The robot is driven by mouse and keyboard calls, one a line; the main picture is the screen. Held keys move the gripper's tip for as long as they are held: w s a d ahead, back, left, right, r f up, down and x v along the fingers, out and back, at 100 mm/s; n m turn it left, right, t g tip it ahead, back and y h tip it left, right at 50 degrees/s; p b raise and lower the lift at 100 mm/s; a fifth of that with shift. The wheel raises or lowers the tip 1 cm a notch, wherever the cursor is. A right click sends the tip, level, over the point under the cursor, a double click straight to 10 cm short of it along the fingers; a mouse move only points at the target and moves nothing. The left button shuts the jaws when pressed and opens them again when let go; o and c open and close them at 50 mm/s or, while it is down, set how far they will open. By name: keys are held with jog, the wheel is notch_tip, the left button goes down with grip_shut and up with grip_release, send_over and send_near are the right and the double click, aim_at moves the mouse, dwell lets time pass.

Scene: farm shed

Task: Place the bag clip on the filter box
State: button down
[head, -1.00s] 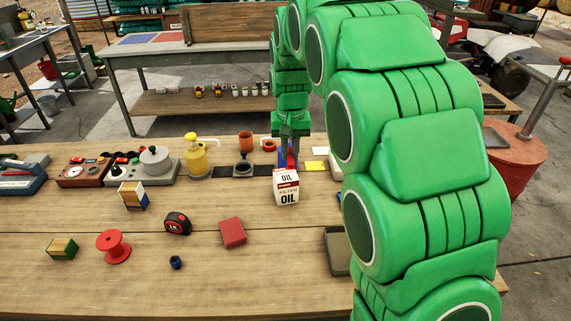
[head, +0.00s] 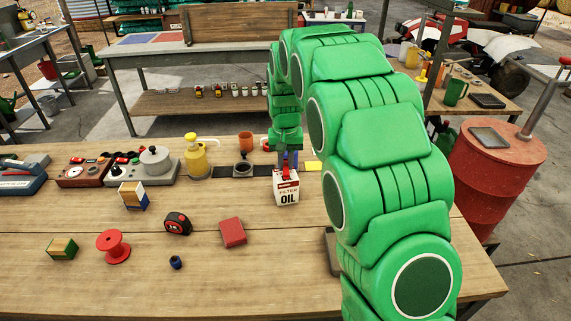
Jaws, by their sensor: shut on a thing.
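The filter box (head: 286,191) is a small white and red carton marked "FILTER OIL". It stands upright on the wooden workbench, right of the middle. My gripper (head: 288,164) points down just above and behind it, shut on the small red bag clip (head: 287,174). The clip's lower end is at the box's top face; I cannot tell whether it touches. My arm hides part of the bench to the right, and the fingertips are small and partly covered by the clip.
A red block (head: 232,232), a tape measure (head: 177,223) and a red spool (head: 113,246) lie left of the box. A yellow pump bottle (head: 196,157) and an orange pot (head: 246,141) stand behind. A yellow card (head: 314,166) lies right.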

aim_at(286, 165)
jog(key=shift+f, duration=0.5)
jog(key=shift+f, duration=0.1)
jog(key=c, duration=1.1)
grip_release()
jog(key=shift+o, duration=0.2)
notch_tip(286, 165, up, 12)
jog(key=s+d+r, duration=0.2)
jog(key=s+d, duration=0.2)
jog(key=s, duration=0.7)
jog(key=s+d+r, duration=0.2)
jog(key=s+d, duration=0.2)
jog(key=s, duration=0.6)
jog(key=s+d+f+g, duration=0.1)
jog(key=s+f, duration=0.1)
jog(key=s, duration=1)
jog(key=s+d+f, duration=0.2)
jog(key=s, duration=1.1)
jog(key=shift+f+g, duration=0.4)
jog(key=shift+s, duration=0.1)
